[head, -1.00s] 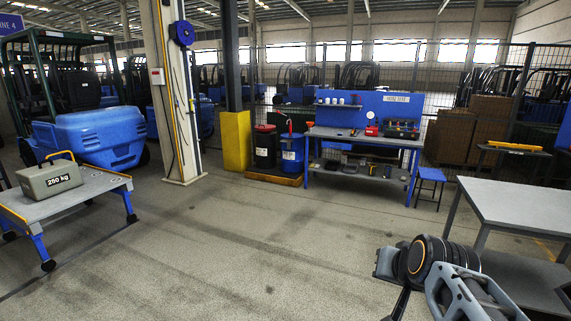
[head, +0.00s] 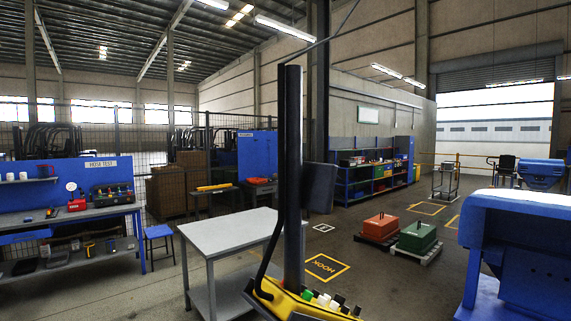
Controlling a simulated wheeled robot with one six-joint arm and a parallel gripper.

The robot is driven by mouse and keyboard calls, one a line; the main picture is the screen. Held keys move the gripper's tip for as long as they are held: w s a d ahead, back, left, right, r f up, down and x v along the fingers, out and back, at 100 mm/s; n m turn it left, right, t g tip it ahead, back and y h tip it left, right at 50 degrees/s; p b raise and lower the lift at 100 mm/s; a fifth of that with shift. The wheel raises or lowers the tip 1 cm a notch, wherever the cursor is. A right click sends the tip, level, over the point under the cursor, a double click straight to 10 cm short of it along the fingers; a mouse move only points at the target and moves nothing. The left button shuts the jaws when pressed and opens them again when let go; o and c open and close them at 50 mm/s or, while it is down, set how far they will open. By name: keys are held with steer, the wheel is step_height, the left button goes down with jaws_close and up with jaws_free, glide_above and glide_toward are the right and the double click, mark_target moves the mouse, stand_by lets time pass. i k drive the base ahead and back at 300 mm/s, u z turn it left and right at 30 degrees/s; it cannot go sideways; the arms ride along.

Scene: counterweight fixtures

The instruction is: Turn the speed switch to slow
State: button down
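A yellow control box (head: 292,303) with several white, green and black knobs or buttons on top shows at the bottom edge, cut off by the frame. It sits at the foot of a dark upright post (head: 292,170), with a black cable curving down beside it. I cannot make out which knob, if any, is the speed switch, or how it is set. My gripper is not in view.
A grey table (head: 240,232) stands just left of the post. A blue hose-test bench (head: 66,218) and stool are at far left. Orange (head: 380,228) and green (head: 418,236) blocks sit on pallets beyond. A large blue body (head: 515,220) fills the right edge.

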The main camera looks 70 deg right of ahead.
mark_target(337, 299)
steer(key=u, duration=0.9)
steer(key=k, duration=2.25)
steer(key=z, duration=1.4)
steer(key=i, duration=0.5)
steer(key=u, duration=0.15)
